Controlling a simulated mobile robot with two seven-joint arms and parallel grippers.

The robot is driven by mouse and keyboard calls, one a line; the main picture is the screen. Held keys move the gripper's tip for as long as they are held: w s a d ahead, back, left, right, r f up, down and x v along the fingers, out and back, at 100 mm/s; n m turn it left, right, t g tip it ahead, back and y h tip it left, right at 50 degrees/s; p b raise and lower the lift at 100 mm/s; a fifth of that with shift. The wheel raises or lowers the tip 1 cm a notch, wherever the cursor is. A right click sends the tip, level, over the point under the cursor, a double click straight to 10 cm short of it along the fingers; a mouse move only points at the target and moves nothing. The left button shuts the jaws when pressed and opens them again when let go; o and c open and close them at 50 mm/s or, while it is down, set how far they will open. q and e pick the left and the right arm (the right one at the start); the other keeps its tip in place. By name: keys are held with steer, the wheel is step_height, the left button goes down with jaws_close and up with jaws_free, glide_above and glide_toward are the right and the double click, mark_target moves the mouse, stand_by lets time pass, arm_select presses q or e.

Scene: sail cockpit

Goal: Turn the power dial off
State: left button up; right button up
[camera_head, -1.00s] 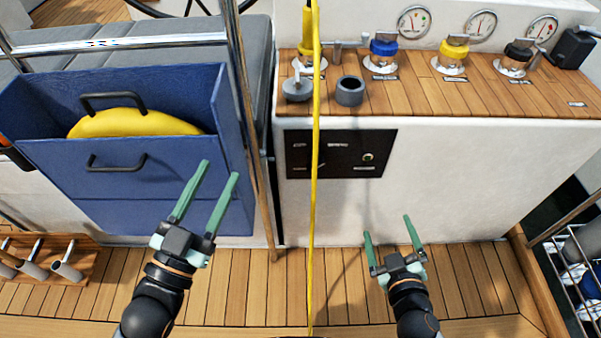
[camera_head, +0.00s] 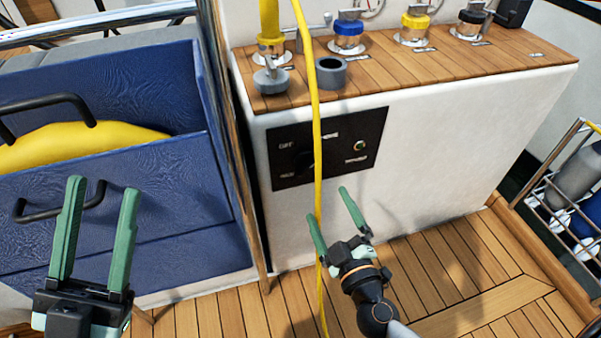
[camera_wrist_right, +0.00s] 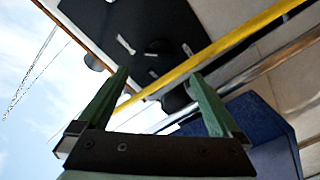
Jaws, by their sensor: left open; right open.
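The panel also shows in the right wrist view (camera_wrist_right: 130,22), tilted, beyond the fingers, with a dark round knob (camera_wrist_right: 158,47). My right gripper (camera_head: 329,205) is open and empty, below the panel and apart from it. My left gripper (camera_head: 104,187) is open and empty before the blue locker.
A yellow rope (camera_head: 317,110) hangs in front of the panel and passes close to my right gripper. A wooden ledge (camera_head: 390,72) with winches and a grey cup (camera_head: 331,72) is above. A blue locker (camera_head: 140,210) holds a yellow object. A wire rack (camera_head: 570,190) stands right.

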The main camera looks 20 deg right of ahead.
mark_target(310, 169)
steer(key=w+p, duration=0.2)
steer(key=w, duration=1)
steer(key=shift+w+a, duration=0.2)
steer(key=shift+c, duration=0.2)
steer(key=c, duration=1.3)
steer(key=shift+o, duration=0.2)
